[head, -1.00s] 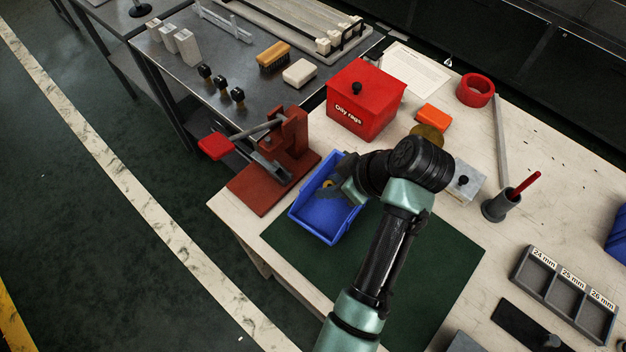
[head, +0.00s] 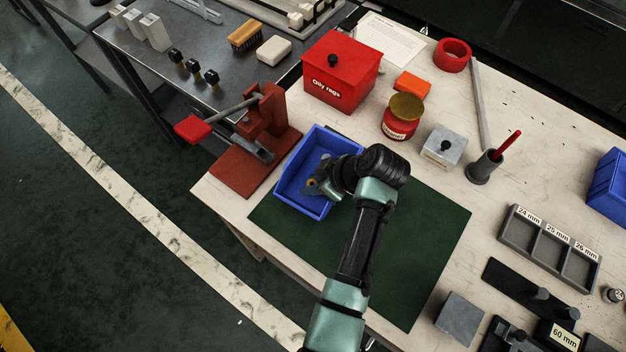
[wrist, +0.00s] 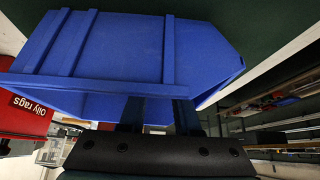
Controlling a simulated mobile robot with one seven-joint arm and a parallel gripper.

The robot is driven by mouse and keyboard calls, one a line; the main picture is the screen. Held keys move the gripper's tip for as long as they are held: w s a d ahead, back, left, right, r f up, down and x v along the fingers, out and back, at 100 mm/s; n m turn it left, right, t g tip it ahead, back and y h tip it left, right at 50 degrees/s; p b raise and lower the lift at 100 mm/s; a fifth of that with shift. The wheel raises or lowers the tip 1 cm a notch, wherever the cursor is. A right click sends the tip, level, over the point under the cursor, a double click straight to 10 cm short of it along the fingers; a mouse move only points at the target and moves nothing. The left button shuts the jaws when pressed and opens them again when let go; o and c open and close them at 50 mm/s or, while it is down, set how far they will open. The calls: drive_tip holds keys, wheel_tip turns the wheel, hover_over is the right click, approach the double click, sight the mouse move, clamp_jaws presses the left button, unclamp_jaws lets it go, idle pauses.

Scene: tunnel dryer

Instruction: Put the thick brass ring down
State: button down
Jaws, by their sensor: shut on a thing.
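My gripper (head: 318,186) is over or inside the blue bin (head: 289,191), in its right half. A small brass-coloured piece (head: 311,182) shows at the fingertips, and the jaws are shut on it. It looks like the brass ring, but little of it shows and its thickness cannot be told. In the wrist view the blue bin (wrist: 120,45) fills the upper part and its wall hides the fingertips and the ring. Whether the ring touches the bin floor cannot be told.
A red press (head: 262,135) stands left of the bin and a red oily rags box (head: 341,85) behind it. A red jar (head: 399,127) and a grey lidded box (head: 444,149) stand to the right. The green mat (head: 405,245) is mostly clear.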

drive_tip(key=shift+f, duration=0.1)
drive_tip(key=c, duration=0.6)
unclamp_jaws()
